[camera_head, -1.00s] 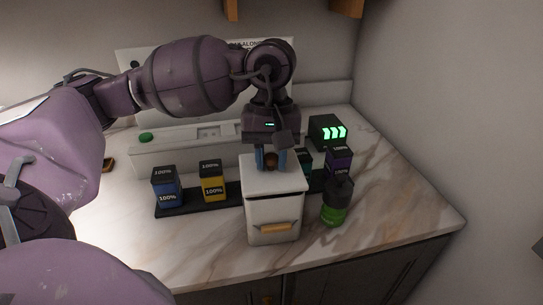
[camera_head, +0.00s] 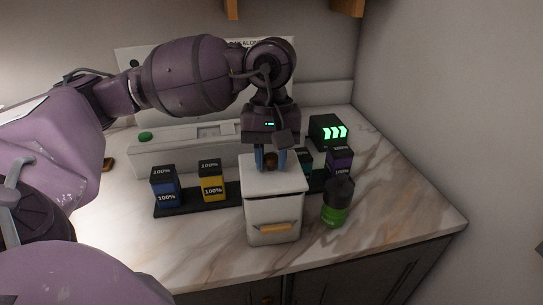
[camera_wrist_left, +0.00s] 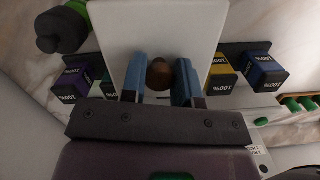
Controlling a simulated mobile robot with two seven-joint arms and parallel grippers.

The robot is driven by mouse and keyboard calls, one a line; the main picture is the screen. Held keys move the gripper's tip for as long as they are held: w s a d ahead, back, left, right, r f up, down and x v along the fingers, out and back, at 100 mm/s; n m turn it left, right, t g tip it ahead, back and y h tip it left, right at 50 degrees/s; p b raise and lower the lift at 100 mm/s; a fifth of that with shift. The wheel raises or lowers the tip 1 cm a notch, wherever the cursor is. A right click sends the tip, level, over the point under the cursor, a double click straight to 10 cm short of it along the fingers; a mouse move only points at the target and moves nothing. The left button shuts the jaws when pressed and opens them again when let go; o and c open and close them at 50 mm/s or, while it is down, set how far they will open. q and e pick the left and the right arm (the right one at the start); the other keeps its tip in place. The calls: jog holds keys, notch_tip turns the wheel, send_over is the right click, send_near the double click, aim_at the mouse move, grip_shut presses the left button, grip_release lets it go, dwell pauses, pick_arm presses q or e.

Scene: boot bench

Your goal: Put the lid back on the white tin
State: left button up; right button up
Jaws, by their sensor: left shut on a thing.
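The white tin (camera_head: 273,218) stands upright near the front of the counter, with a wooden handle on its front. Its flat white lid (camera_head: 262,182) lies across its top, roughly lined up with the body. A thin dark line shows under the lid's front edge, and I cannot tell whether the lid is fully seated. My left gripper (camera_head: 270,159) comes down from above and is shut on the lid's round brown knob (camera_wrist_left: 159,74). In the left wrist view the white lid (camera_wrist_left: 160,28) fills the upper middle. My right gripper is not in view.
Blue (camera_head: 165,187) and yellow (camera_head: 211,181) boxes stand on a dark tray left of the tin. A purple box (camera_head: 339,161) and a dark bottle with green (camera_head: 335,203) stand to the right. A black device (camera_head: 327,131) is behind. The counter's front left is clear.

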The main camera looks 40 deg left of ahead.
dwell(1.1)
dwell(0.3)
pick_arm(q)
jog(key=o, duration=1)
jog(key=shift+o, duration=0.5)
jog(key=o, duration=0.4)
jog(key=shift+r+p, duration=0.95)
jog(key=shift+r, duration=2.55)
